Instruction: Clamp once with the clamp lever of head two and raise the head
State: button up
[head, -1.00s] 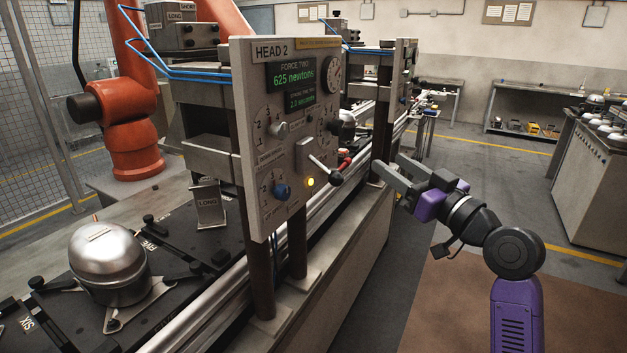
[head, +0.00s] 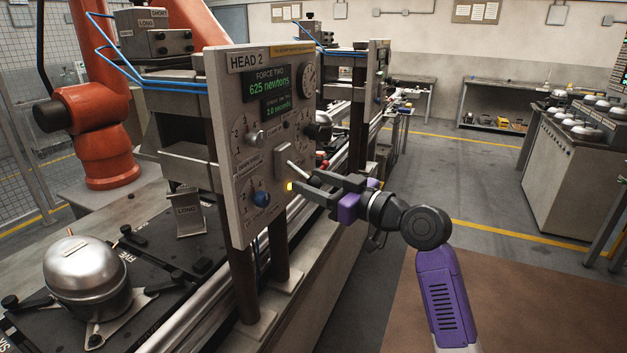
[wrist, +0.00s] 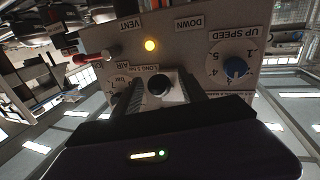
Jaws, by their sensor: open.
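The head two panel (head: 270,140) stands upright at left centre, its display reading 625 newtons. A lever with a pale shaft (head: 298,169) sticks out from its lower right part; its end is hidden behind my gripper in the head view. My gripper (head: 303,184) is open in front of the panel at the lever. In the wrist view, which shows the panel upside down, a black ball knob (wrist: 158,87) sits between the open fingers of my gripper (wrist: 162,92). I cannot tell whether the fingers touch it. A yellow lamp (wrist: 151,45) is lit near it.
A blue knob (head: 261,199) is on the panel's lower part, left of my gripper. A red-handled lever (wrist: 85,58) shows beside the panel in the wrist view. A domed metal compressor (head: 87,275) sits on the pallet below left. The floor at right is clear.

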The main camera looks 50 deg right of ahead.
jog(key=shift+w, duration=0.1)
grip_shut()
dwell(1.4)
